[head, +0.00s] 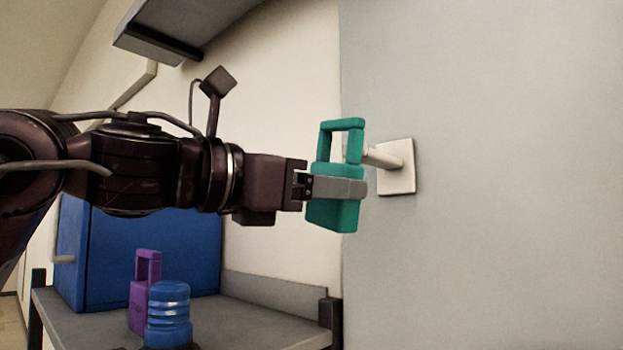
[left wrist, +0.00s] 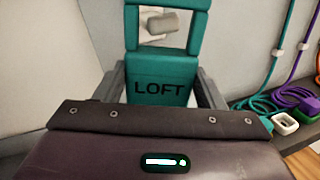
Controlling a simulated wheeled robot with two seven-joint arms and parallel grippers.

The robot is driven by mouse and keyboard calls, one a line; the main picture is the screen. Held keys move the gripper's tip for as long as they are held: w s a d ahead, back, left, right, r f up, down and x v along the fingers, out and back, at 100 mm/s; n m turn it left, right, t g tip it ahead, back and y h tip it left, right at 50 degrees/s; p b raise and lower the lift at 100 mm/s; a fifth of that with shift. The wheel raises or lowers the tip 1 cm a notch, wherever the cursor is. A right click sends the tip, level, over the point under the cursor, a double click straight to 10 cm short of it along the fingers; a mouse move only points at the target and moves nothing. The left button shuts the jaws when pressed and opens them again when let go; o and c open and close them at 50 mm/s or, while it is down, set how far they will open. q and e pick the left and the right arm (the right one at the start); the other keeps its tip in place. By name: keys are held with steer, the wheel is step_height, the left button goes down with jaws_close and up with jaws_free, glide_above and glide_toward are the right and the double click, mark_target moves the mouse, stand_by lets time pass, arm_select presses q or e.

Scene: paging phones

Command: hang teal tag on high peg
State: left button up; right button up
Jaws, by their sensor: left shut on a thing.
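The teal tag (head: 333,213) is a block with a square loop on top, held upright in the head view. My left gripper (head: 338,188) is shut on its body, below the loop. In the left wrist view the tag (left wrist: 160,88) reads "LOFT" between the fingers. A white peg (head: 382,157) sticks out from a square plate (head: 398,182) on the grey wall, right beside the loop. In the left wrist view the peg (left wrist: 162,24) shows through the loop's opening. I cannot tell whether its tip is inside the loop. My right gripper is not in view.
Below stands a grey shelf (head: 260,318) with a purple tag (head: 139,302), a blue ridged cylinder (head: 168,315) and a blue box (head: 150,250). A dark overhead shelf (head: 185,28) is at upper left. Coloured cables (left wrist: 285,70) lie right in the left wrist view.

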arm_select(q)
steer(key=shift+w+d, duration=0.8)
steer(key=shift+w, duration=0.05)
steer(key=shift+w+d+f+p, duration=0.3)
steer(key=shift+w+d, duration=0.1)
steer(key=shift+w, duration=0.2)
steer(key=shift+w+d+f+p, duration=0.2)
steer(key=shift+w+d+f, duration=0.15)
steer(key=shift+w, duration=0.25)
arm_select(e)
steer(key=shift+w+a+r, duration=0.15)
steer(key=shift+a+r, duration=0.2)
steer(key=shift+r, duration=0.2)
arm_select(q)
steer(key=shift+d, duration=0.1)
steer(key=o, duration=1.1)
steer(key=shift+o, duration=0.2)
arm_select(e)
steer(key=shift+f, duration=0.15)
